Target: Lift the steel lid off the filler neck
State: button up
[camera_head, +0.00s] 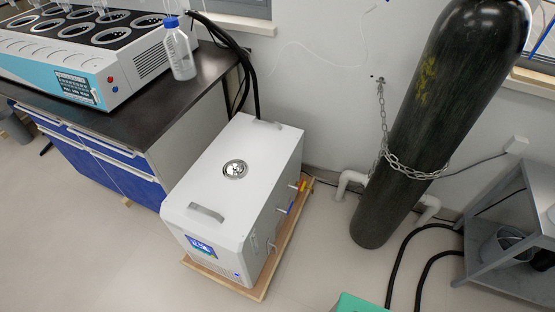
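A round steel lid (235,169) sits on the top of a white box-shaped unit (267,146), near the middle of its upper face. The filler neck is hidden beneath the lid. The white unit stands on a low wooden base on the floor, with a grey handle at the front of its top and a small display on its front face. My gripper is not in this view.
A dark gas cylinder (408,120) is chained to the wall at right. A dark-topped bench (135,121) with a multi-position distiller (95,62) and a blue-capped bottle (180,52) stands at left. Black hoses rise behind the unit. A grey metal stand (495,215) is at far right.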

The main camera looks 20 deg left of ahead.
aim_at(234, 169)
jog(key=z, duration=1.8)
jog(key=k, duration=1.85)
jog(key=u, duration=2.25)
jog(key=i, duration=0.9)
